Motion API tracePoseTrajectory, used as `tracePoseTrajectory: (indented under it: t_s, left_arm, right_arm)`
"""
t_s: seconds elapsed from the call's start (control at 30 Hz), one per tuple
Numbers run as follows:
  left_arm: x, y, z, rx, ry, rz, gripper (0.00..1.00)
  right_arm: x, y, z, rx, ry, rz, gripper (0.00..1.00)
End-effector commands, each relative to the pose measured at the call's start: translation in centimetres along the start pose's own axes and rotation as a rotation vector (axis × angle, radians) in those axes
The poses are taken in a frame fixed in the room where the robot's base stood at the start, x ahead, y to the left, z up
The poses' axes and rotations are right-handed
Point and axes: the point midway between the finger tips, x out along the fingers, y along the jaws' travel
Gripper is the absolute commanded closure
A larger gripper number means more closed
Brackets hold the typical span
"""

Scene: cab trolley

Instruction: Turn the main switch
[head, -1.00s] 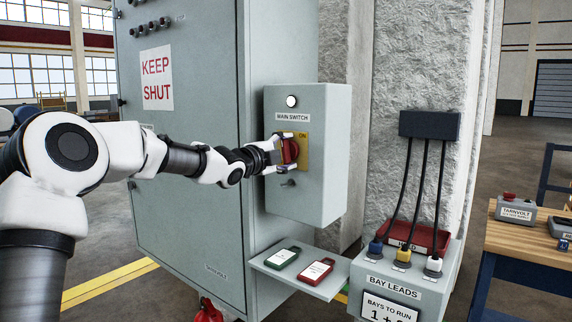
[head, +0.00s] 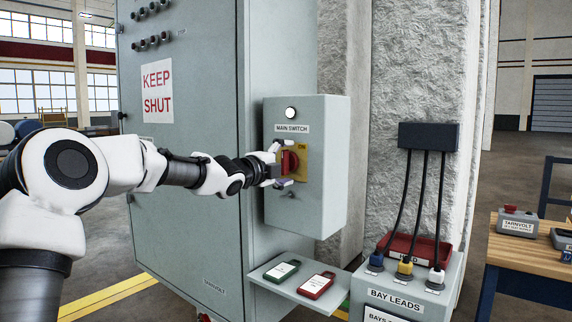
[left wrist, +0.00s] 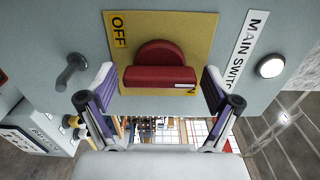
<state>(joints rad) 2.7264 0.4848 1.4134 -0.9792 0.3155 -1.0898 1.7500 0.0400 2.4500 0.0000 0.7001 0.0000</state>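The main switch is a red knob (head: 290,161) on a yellow plate (head: 303,170) on the front of a grey box (head: 325,205). In the head view the left gripper (head: 278,166) is right at the knob. My right gripper is not in view.
A white lamp (head: 291,113) sits above the switch. A grey lever (left wrist: 71,70) sticks out beside the plate. Below is a shelf (head: 322,289) with a green tag (head: 282,270) and a red tag (head: 315,285). The bay leads box (head: 447,290) stands to the right.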

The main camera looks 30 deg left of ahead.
Motion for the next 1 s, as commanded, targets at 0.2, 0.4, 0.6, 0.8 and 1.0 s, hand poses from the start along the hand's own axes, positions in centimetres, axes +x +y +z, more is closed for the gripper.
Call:
tracePoseTrajectory:
  t_s: [0.2,0.4,0.6,0.8,1.0]
  left_arm:
    - [0.0,0.1,0.0,-0.002,0.0,0.001,0.07]
    - [-1.4,0.0,0.1,-0.006,-0.001,-0.001,0.07]
    - [-5.5,0.0,0.0,-0.008,0.002,-0.002,0.07]
    - [-7.5,0.0,0.0,-0.002,0.001,0.0,0.07]
    - [-7.5,0.1,-0.1,-0.001,0.0,0.001,0.07]
  right_arm:
    - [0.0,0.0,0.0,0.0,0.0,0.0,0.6]
    - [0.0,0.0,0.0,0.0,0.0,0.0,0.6]
    - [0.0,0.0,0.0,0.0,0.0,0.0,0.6]
    - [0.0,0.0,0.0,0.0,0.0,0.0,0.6]
    - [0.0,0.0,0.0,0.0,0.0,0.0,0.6]
